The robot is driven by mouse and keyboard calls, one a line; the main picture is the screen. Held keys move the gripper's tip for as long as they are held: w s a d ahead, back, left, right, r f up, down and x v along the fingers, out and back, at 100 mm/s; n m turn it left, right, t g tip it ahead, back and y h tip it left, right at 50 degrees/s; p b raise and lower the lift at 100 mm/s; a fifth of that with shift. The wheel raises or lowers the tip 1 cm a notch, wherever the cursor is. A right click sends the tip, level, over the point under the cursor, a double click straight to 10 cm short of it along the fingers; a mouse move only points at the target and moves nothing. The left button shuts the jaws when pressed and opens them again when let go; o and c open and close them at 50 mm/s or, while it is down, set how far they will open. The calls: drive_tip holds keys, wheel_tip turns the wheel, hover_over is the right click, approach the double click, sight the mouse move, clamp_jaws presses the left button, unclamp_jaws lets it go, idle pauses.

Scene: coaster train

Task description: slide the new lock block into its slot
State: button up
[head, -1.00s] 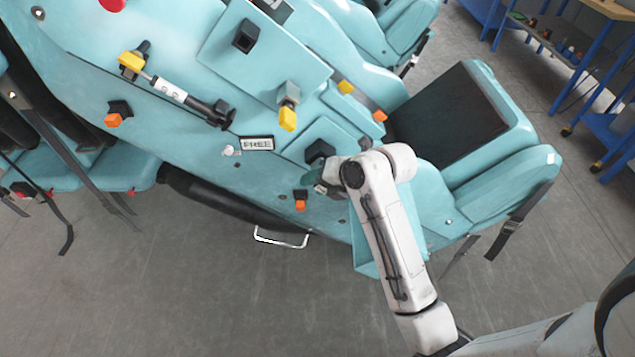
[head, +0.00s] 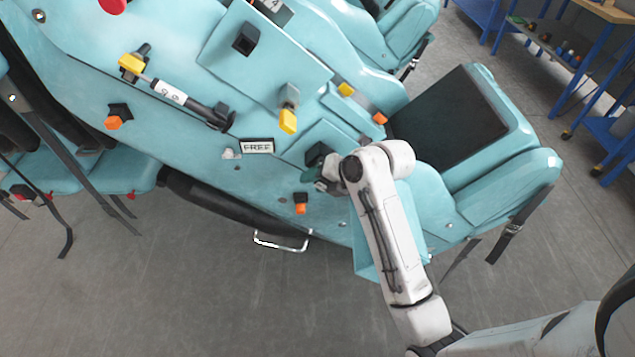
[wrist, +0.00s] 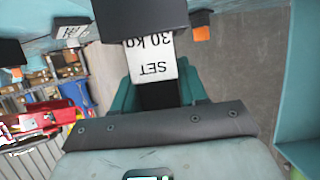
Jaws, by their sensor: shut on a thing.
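The lock block (wrist: 152,62), dark with a white label reading "SET 30 kg", is between the teal fingers of my gripper (wrist: 158,92) in the wrist view. My gripper is shut on it. Its far end meets a dark housing (wrist: 140,15), which looks like the slot; how deep the block goes in cannot be seen. In the head view the black housing (head: 317,154) sits on the teal panel, with my gripper (head: 312,174) just below it. The block is hidden there by the gripper and arm.
A "FREE" sign (head: 257,146) is left of the housing. An orange-tipped fitting (head: 300,204) sits just below left of my gripper. A yellow-tipped lever (head: 288,118) is above, and a seat (head: 470,130) is to the right. Open floor lies below.

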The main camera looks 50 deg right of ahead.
drive_tip(key=shift+w+d, duration=0.65)
drive_tip(key=shift+d, duration=0.2)
drive_tip(key=o, duration=1.3)
drive_tip(key=shift+d, duration=0.1)
drive_tip(key=shift+c, duration=0.2)
drive_tip(key=b+v, duration=0.1)
drive_tip(key=v, duration=0.9)
drive_tip(key=shift+s+r, duration=0.3)
